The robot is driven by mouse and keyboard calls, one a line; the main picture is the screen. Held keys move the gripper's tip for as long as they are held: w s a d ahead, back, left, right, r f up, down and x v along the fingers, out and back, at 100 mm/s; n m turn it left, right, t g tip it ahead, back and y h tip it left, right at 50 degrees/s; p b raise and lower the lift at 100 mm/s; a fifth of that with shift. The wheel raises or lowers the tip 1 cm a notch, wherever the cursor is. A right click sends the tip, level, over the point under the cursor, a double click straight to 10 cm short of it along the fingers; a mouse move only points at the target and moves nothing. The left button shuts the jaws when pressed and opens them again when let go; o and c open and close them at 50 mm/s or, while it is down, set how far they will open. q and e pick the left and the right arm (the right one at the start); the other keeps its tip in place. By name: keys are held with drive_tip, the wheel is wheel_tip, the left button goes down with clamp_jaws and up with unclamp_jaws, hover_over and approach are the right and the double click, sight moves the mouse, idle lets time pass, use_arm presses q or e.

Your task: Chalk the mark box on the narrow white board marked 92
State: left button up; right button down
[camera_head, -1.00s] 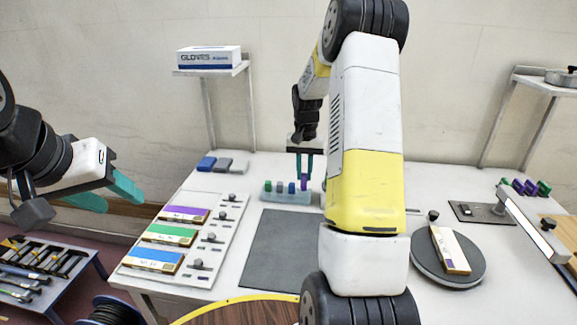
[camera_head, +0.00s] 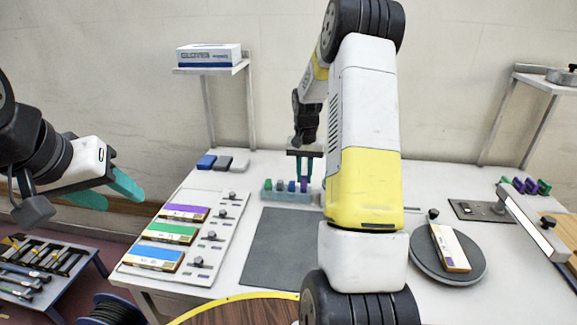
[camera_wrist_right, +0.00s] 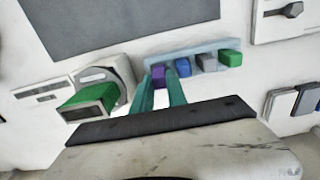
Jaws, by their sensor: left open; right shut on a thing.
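A narrow white board (camera_head: 451,248) lies on the dark round turntable (camera_head: 421,268) at the right in the head view. It has a small purple patch near its lower end; its number is too small to read. A pale rack (camera_head: 272,197) of several coloured chalks stands behind the grey mat. My right gripper (camera_head: 304,178) points down at the rack's right end, shut on the purple chalk (camera_wrist_right: 158,76), which still appears in its place in the rack. My left gripper (camera_head: 122,202) is open and empty, left of the table.
Boards with purple, green and blue bands (camera_head: 173,235) lie on a white panel at the left. The grey mat (camera_head: 277,250) is bare. A white bar (camera_head: 532,222) stands right of the turntable. A green-ended device (camera_wrist_right: 92,103) sits near the rack in the wrist view.

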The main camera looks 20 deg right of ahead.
drive_tip(key=shift+f, duration=0.25)
drive_tip(key=c, duration=1.3)
unclamp_jaws()
drive_tip(key=shift+o, duration=0.2)
drive_tip(key=shift+r, duration=3.5)
